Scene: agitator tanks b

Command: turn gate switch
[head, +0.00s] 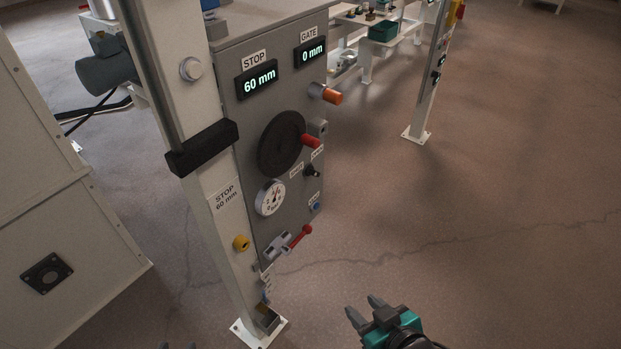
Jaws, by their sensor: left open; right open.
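A grey control panel (250,120) stands upright on a pale post. A small black switch (313,172) sits at its right side, below the red-handled black handwheel (282,143); small labels beside it are too blurred to read surely. The GATE display (313,51) reads 0 mm, and the STOP display (257,80) reads 60 mm. My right gripper (364,305) is open and empty, low and right of the panel, apart from it. My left gripper (178,346) shows only its fingertips at the bottom edge, open, left of the post's foot.
An orange-tipped knob (332,96), a red lever (301,236) and a dial gauge (270,198) are on the panel. A black clamp (203,148) and yellow button (241,243) are on the post (213,185). A pale cabinet (75,250) stands left.

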